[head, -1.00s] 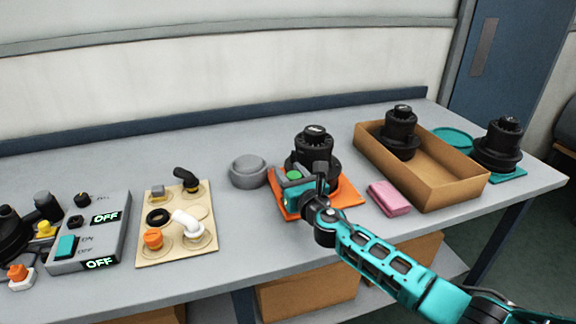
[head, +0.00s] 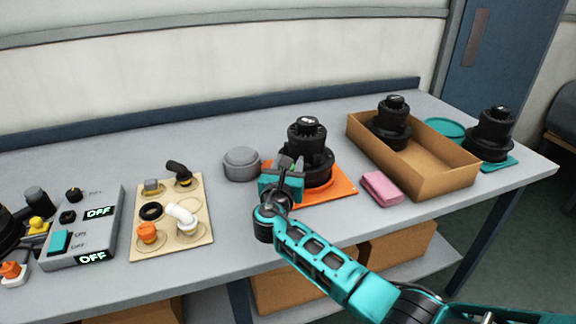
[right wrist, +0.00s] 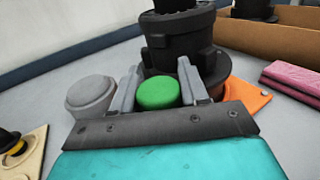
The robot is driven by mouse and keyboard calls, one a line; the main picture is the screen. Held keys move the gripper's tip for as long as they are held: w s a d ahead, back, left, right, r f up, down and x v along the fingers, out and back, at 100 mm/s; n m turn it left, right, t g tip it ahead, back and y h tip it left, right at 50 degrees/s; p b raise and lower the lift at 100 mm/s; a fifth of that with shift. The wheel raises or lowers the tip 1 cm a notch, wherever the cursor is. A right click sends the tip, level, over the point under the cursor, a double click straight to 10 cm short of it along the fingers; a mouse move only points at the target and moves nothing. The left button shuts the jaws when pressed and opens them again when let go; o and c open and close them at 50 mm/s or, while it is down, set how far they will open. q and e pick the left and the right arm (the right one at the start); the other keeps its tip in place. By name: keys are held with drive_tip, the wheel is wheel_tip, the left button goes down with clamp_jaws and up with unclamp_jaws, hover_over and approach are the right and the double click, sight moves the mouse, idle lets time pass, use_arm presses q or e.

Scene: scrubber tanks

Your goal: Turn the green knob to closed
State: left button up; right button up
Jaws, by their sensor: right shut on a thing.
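The green knob (right wrist: 157,93) sits at the front base of a black scrubber tank (head: 307,135), which stands on an orange mat (head: 338,188). My right gripper (head: 284,170) is at the front left of this tank. In the right wrist view, its two grey fingers (right wrist: 157,91) are on either side of the green knob and shut on it. The knob's round top shows between them; its lower part and any marks for open or closed are hidden. In the head view the gripper mostly covers the knob. My left gripper is not in view.
A grey round lidded pot (head: 241,163) stands just left of the gripper. A pink cloth (head: 382,187) and a cardboard box (head: 440,191) holding another tank are to the right. A beige board (head: 191,240) with fittings and a grey switch panel (head: 104,243) lie left.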

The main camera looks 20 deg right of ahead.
idle(0.4)
drive_tip(key=o, duration=1)
drive_tip(key=shift+c, duration=0.2)
drive_tip(key=v, duration=1.3)
drive_tip(key=shift+p, duration=0.45)
drive_tip(key=shift+w+f, duration=0.1)
